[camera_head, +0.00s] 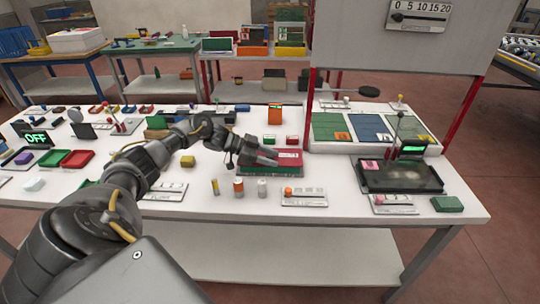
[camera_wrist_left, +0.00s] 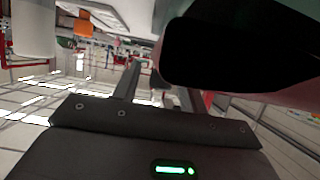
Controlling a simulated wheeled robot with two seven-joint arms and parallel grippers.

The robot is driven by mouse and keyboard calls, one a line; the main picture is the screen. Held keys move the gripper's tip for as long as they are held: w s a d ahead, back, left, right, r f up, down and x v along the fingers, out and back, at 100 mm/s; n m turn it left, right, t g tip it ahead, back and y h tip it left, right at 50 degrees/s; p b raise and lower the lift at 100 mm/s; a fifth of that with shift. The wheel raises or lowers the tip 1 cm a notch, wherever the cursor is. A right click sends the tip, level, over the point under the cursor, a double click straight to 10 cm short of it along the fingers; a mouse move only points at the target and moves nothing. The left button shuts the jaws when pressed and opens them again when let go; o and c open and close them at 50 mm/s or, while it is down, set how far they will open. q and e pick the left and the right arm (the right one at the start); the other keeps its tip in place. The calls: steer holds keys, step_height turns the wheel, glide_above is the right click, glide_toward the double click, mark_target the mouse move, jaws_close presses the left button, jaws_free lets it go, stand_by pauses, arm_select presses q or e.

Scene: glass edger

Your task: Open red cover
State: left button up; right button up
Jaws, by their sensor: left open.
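The red cover (camera_head: 291,156) lies on a green box-like base (camera_head: 285,174) near the front middle of the white table in the head view. My left gripper (camera_head: 272,158) reaches in from the left, with its open fingers at the left part of the red cover. I cannot tell whether they touch it. The left wrist view shows the gripper (camera_wrist_left: 160,88) with its fingers apart; a large dark shape hides part of that view. My right gripper is not in view.
In front of the base stand small cylinders (camera_head: 238,187) and a white plate with an orange knob (camera_head: 303,197). An orange box (camera_head: 274,113) stands behind.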

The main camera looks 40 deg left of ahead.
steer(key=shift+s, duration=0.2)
arm_select(q)
jaws_close()
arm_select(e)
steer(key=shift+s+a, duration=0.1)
arm_select(q)
steer(key=shift+r, duration=0.1)
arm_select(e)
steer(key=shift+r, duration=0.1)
arm_select(q)
steer(key=shift+w+r+p, duration=0.1)
steer(key=shift+r+p, duration=0.05)
steer(key=shift+p, duration=0.2)
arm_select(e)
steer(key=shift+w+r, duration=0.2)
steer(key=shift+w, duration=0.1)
arm_select(q)
steer(key=shift+a+r, duration=0.1)
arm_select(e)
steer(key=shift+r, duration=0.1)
